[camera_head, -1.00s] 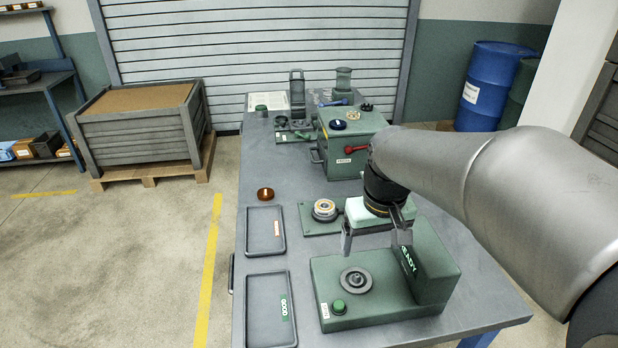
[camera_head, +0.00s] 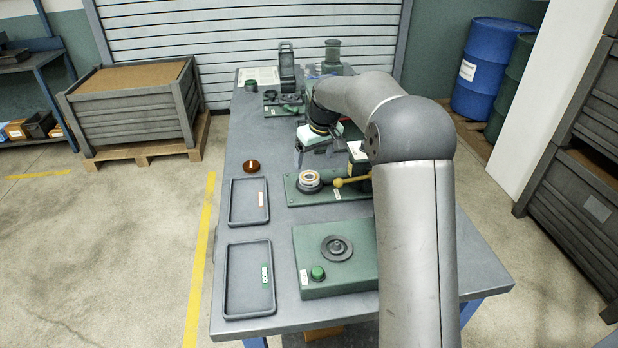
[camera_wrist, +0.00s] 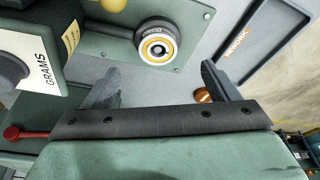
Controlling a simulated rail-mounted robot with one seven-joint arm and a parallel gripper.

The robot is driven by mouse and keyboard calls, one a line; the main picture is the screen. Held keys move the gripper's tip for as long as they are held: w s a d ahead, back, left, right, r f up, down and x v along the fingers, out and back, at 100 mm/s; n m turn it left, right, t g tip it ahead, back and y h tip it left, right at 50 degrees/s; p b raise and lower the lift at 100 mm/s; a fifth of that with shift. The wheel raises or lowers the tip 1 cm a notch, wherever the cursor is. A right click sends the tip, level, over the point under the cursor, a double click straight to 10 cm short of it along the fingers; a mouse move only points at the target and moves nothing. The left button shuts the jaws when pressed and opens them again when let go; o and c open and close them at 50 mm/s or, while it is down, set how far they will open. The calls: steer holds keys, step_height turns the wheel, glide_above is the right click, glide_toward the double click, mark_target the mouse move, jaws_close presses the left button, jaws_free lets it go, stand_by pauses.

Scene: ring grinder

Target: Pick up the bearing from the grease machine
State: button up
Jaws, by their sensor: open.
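A round bearing with a pale and orange face (camera_head: 309,178) sits in a dark holder on a green base plate (camera_head: 330,198), in the middle of the table. In the wrist view the bearing (camera_wrist: 157,46) lies beyond the fingertips, roughly between them in the picture. My gripper (camera_head: 318,154) is open and empty, behind the bearing in the head view. Its two spread fingers (camera_wrist: 160,70) show in the wrist view, apart from the bearing. The green box with the red lever, seen earlier, is mostly hidden behind my arm; a red knob (camera_wrist: 12,132) shows at the wrist view's left.
A device marked GRAMS (camera_wrist: 30,55) stands beside the bearing, with a yellow-knobbed lever (camera_head: 340,182) close by. A green READY-type station base (camera_head: 330,260) is in front. Parts stand at the back.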

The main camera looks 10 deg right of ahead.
mark_target(309, 176)
steer(key=x, duration=0.3)
steer(key=shift+w+f, duration=0.1)
steer(key=shift+f, duration=0.1)
steer(key=shift+w+p+x, duration=0.2)
steer(key=shift+p+x, duration=0.3)
steer(key=shift+x, duration=0.85)
steer(key=shift+w+p+x, duration=0.25)
steer(key=shift+p+x, duration=0.25)
steer(key=shift+x, duration=0.85)
steer(key=shift+r, duration=0.1)
steer(key=c, duration=1.1)
steer(key=shift+c, duration=0.5)
steer(key=shift+r, duration=0.15)
